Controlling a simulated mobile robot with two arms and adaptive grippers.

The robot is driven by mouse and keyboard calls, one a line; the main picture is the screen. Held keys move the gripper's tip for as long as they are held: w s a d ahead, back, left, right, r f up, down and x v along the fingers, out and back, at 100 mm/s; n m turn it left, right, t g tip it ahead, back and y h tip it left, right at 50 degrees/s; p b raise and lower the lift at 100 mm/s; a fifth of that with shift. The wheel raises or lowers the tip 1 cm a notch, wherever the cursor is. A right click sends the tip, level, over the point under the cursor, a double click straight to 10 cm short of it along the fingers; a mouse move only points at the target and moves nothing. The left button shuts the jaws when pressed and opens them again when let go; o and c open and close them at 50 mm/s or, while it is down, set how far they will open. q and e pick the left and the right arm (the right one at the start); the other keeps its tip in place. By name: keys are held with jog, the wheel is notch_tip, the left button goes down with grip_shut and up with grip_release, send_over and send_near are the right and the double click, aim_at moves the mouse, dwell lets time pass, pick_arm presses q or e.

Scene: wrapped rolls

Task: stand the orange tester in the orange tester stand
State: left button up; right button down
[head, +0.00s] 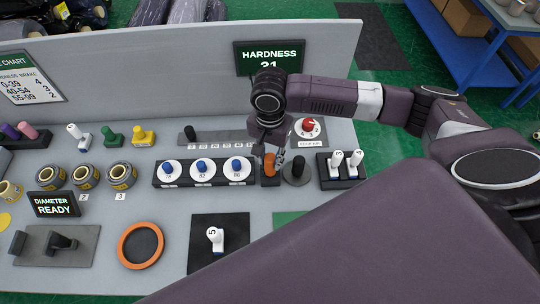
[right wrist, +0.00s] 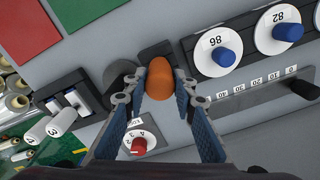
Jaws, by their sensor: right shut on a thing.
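My right gripper (head: 270,158) is low over the counter, shut on the orange tester (head: 270,180). In the right wrist view the tester (right wrist: 159,80) is a rounded orange body between the two fingers (right wrist: 158,100) of my gripper. Its lower end is hidden, so I cannot tell whether it touches anything below. Next to it is a dark round base with a short black post (head: 297,166), partly hidden in the right wrist view (right wrist: 121,78). I cannot tell whether this is the tester's stand. My left gripper is not in view.
A black block with white discs and blue knobs (head: 160,185) lies close left of the gripper. A dark rack (head: 323,173) with white numbered handles is to the right. A red knob panel (head: 308,142) and the upright wall (head: 180,82) are behind. My arm covers the front right.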

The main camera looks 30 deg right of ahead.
jog(key=shift+f, duration=0.2)
jog(key=c, duration=1.5)
grip_release()
notch_tip(320, 180, up, 12)
jog(key=shift+r, duration=0.1)
